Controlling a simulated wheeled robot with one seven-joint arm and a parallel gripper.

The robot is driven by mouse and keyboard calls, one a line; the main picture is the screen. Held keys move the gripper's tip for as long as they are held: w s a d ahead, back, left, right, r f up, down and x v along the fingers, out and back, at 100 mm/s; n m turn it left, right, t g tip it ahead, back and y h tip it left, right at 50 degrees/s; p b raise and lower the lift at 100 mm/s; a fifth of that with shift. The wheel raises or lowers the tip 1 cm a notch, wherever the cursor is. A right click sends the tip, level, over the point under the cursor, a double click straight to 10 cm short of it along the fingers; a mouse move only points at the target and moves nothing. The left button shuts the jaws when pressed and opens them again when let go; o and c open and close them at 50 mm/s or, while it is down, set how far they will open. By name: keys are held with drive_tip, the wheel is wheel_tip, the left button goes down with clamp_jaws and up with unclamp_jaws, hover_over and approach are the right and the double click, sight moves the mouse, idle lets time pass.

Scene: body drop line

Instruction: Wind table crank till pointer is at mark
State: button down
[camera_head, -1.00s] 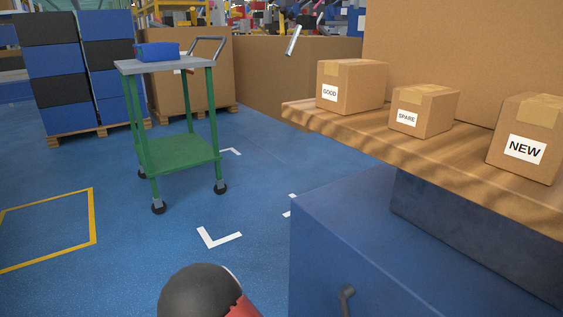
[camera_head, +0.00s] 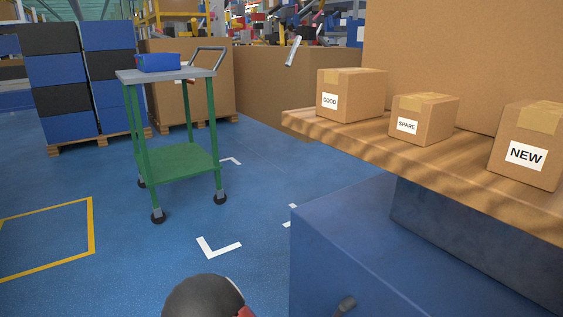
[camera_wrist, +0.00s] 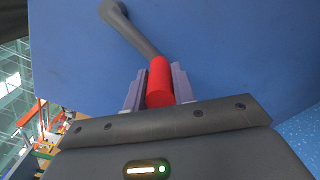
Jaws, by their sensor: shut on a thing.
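The table has a wooden top (camera_head: 420,158) on a blue base (camera_head: 350,245). Its dark crank (camera_head: 345,304) comes out of the base's side at the bottom of the head view. In the wrist view the dark crank arm (camera_wrist: 132,30) runs from the blue base to a red handle (camera_wrist: 159,84). My gripper (camera_wrist: 158,88) is shut on that red handle, one finger on each side. In the head view the gripper is below the frame. I cannot make out a pointer or a mark in either view.
Boxes labelled GOOD (camera_head: 350,95), SPARE (camera_head: 423,118) and NEW (camera_head: 528,147) stand on the table top. A green trolley (camera_head: 178,158) with a blue bin (camera_head: 158,63) stands at the left. The blue floor between trolley and table is clear.

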drive_tip(key=shift+w+a+r+p, duration=0.3)
drive_tip(key=shift+w+a+r, duration=0.35)
drive_tip(key=shift+w, duration=0.2)
drive_tip(key=shift+w+a+r+p, duration=0.25)
drive_tip(key=shift+w+a+r, duration=0.25)
drive_tip(key=shift+w+r, duration=0.25)
drive_tip(key=r+p, duration=0.1)
drive_tip(key=w+r+p, duration=0.1)
drive_tip(key=r, duration=0.1)
drive_tip(key=a+r+p, duration=0.1)
drive_tip(key=shift+w+r, duration=0.25)
drive_tip(key=shift+w, duration=0.15)
drive_tip(key=shift+r+p, duration=0.65)
drive_tip(key=shift+r, duration=0.2)
drive_tip(key=c, duration=1.3)
unclamp_jaws()
drive_tip(key=shift+f, duration=0.1)
